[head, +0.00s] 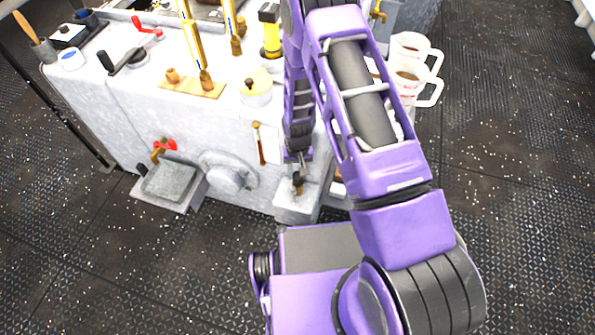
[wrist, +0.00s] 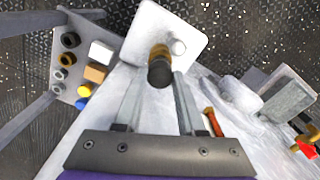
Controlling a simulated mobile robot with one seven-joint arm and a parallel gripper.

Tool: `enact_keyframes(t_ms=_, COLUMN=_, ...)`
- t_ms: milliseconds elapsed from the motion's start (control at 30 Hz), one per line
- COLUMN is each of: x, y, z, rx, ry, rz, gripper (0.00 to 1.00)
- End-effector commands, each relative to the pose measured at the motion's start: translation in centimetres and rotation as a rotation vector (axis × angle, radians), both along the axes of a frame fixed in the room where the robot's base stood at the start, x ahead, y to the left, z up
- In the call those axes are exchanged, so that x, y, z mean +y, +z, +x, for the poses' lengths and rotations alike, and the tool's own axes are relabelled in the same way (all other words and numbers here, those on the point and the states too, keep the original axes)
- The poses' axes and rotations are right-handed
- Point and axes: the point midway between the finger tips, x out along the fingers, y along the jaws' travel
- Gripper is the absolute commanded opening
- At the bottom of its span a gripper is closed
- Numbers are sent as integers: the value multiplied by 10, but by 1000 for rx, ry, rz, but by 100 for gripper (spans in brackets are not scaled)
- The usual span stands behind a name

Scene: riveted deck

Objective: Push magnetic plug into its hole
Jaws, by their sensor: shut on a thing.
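The plug (wrist: 159,53) has a brass-brown body and a dark round end, and sits between the two fingertips of my gripper (wrist: 161,77). In the head view the plug (head: 298,184) shows just below my gripper (head: 299,158), over a pale block (head: 296,204) low on the front of the grey cabinet. In the wrist view this pale block (wrist: 149,22) lies behind the plug, with a small round pale knob (wrist: 178,47) beside it. My gripper is shut on the plug. The hole is not visible, and I cannot tell whether the plug touches the block.
A brown-handled brush (head: 260,142) hangs on the cabinet front (head: 120,112), left of my gripper. A round pale boss (head: 228,174) and a grey tray (head: 169,181) are farther left. White mugs (head: 408,77) stand right of my arm. A rack of coloured pegs (wrist: 68,75) is at left in the wrist view.

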Motion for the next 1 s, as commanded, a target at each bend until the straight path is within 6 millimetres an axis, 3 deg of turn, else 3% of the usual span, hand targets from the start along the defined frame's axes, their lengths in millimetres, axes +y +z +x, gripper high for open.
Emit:
enact_keyframes(t_ms=500, x=0, y=-11, z=0, rx=0, ry=0, rz=0, gripper=0)
enact_keyframes(t_ms=533, x=0, y=-10, z=0, rx=-1, ry=0, rz=0, gripper=44)
enact_keyframes(t_ms=700, x=0, y=-10, z=0, rx=0, ry=0, rz=0, gripper=74)
enact_keyframes(t_ms=1000, x=0, y=-9, z=0, rx=0, ry=0, rz=0, gripper=74)
